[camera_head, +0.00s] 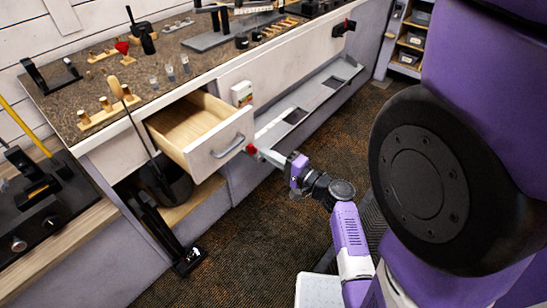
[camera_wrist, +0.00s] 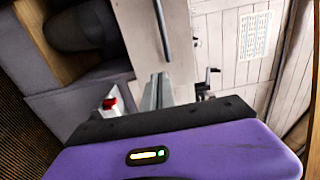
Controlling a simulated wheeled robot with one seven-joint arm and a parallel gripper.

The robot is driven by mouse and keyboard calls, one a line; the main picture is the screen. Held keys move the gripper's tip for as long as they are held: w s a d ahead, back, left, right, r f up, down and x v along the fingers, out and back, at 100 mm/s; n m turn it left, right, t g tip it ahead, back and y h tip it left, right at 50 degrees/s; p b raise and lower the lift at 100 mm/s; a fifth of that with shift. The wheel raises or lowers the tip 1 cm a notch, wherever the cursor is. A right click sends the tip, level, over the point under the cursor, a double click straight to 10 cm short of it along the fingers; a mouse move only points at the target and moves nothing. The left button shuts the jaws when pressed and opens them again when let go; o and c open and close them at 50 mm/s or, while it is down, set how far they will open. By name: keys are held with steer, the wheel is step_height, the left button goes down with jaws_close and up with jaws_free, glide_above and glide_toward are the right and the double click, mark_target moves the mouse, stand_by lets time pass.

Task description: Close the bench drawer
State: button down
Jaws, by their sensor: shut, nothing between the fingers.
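The bench drawer (camera_head: 186,122) is pulled out and open in the head view, with a pale wooden inside that looks empty. Its white front has a grey bar handle (camera_head: 229,146), which also shows upright in the wrist view (camera_wrist: 162,28). My gripper (camera_head: 264,154) is to the right of the drawer front, at about the height of its lower part. In the wrist view my gripper (camera_wrist: 157,88) has its fingers together, empty, pointing toward the drawer front (camera_wrist: 142,45). I cannot tell whether the fingertips touch the front.
A small red-tipped part (camera_head: 251,149) is beside my fingertips. The bench top (camera_head: 205,60) carries tools and wooden racks. A dark bucket (camera_head: 166,180) stands below the drawer with a long shaft leaning by it. A long grey tray (camera_head: 310,95) runs along the bench.

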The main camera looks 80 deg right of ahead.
steer(key=p+x, duration=0.1)
steer(key=x, duration=0.8)
steer(key=shift+w, duration=0.3)
steer(key=shift+d, duration=0.1)
steer(key=b, duration=1.1)
glide_toward(204, 123)
steer(key=w+d+r, duration=0.1)
steer(key=w, duration=0.1)
steer(key=w+d+r, duration=0.2)
steer(key=w, duration=0.1)
steer(key=w+d+r, duration=0.1)
steer(key=w, duration=0.2)
steer(key=shift+d+r, duration=0.25)
steer(key=shift+d, duration=0.05)
steer(key=shift+w+d, duration=0.2)
steer(key=shift+w, duration=0.05)
steer(key=shift+w+r, duration=0.2)
steer(key=shift+r, duration=0.1)
steer(key=shift+w, duration=0.1)
